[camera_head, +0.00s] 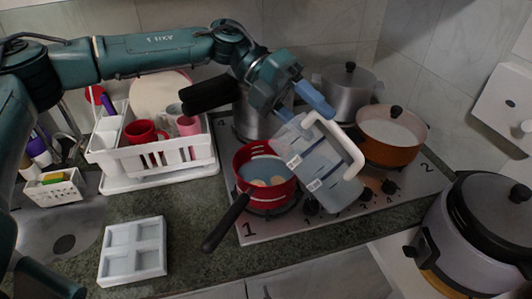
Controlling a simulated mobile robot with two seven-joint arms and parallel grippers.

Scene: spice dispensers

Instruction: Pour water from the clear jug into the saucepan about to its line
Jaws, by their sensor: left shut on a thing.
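The clear jug (318,178) is tilted beside and partly over the right side of the red saucepan (268,198), with its white handle (345,145) at the upper right. My left gripper (311,101) is shut on the jug at its upper part; the exact contact is partly hidden. The saucepan sits on the hob with its black handle toward the front left. It holds bluish liquid and a few pale brown pieces. I cannot make out a pouring stream or the saucepan's line. My right gripper is not in view.
An orange pan (391,142) and a lidded grey pot (346,88) stand on the hob (400,196). A white dish rack (152,160) with red cups is at left. A white four-part tray (133,251) lies in front. A large cooker (470,240) is at right.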

